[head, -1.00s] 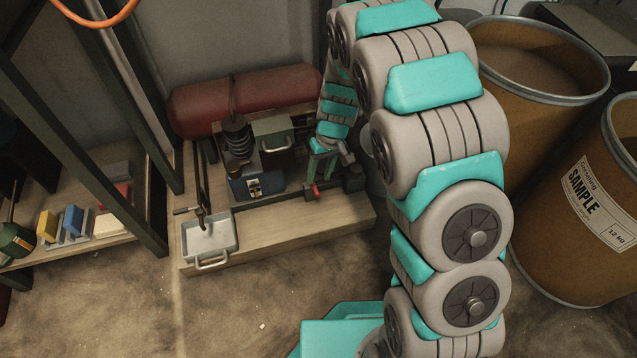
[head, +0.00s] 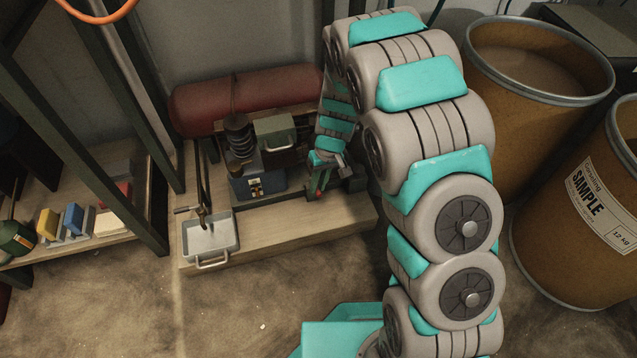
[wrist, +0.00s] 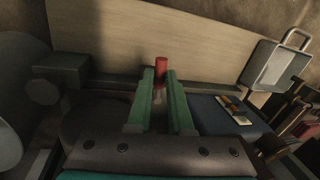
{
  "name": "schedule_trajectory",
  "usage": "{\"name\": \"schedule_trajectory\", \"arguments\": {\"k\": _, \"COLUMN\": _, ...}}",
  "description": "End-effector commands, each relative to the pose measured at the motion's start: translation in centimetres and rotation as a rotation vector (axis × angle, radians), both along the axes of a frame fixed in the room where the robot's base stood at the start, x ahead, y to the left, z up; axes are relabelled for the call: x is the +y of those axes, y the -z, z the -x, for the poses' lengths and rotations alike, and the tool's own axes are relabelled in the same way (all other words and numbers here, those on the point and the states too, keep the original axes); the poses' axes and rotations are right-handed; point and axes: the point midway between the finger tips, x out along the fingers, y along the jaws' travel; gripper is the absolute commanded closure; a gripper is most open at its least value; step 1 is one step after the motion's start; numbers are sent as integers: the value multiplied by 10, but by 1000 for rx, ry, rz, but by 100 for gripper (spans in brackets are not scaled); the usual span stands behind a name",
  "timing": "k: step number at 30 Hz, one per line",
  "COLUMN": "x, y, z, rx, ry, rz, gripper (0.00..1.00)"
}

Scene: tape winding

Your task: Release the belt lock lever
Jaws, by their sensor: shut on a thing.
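The belt lock lever has a red handle (wrist: 161,70), seen in the wrist view between the far ends of my gripper's green fingers. My gripper (wrist: 158,80) is shut on this red handle. In the head view my gripper (head: 318,188) is low over the bench, right of the blue machine block (head: 250,187). The lever's lower part is hidden by the fingers, and its exact angle cannot be told.
The wooden bench (head: 290,233) carries a grey metal tray (head: 208,243) at its left front and a dark red cylinder (head: 200,108) at the back. Large brown drums (head: 560,240) stand right of my arm. A shelf (head: 110,225) is on the left.

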Motion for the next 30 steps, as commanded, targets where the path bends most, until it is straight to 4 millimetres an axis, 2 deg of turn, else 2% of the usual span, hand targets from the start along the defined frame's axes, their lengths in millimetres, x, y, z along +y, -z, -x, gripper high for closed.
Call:
{"name": "schedule_trajectory", "arguments": {"k": 11, "x": 0, "y": 0, "z": 0, "rx": 0, "ry": 1, "rz": 0, "gripper": 100}}
{"name": "schedule_trajectory", "arguments": {"k": 19, "x": 5, "y": -1, "z": 2, "rx": -1, "ry": 123, "rz": -1, "gripper": 100}}
{"name": "schedule_trajectory", "arguments": {"k": 27, "x": 5, "y": -1, "z": 1, "rx": -2, "ry": 132, "rz": -1, "gripper": 100}}
{"name": "schedule_trajectory", "arguments": {"k": 28, "x": 5, "y": -1, "z": 1, "rx": -2, "ry": 132, "rz": -1, "gripper": 80}}
{"name": "schedule_trajectory", "arguments": {"k": 30, "x": 5, "y": 0, "z": 2, "rx": -1, "ry": 131, "rz": -1, "gripper": 72}}
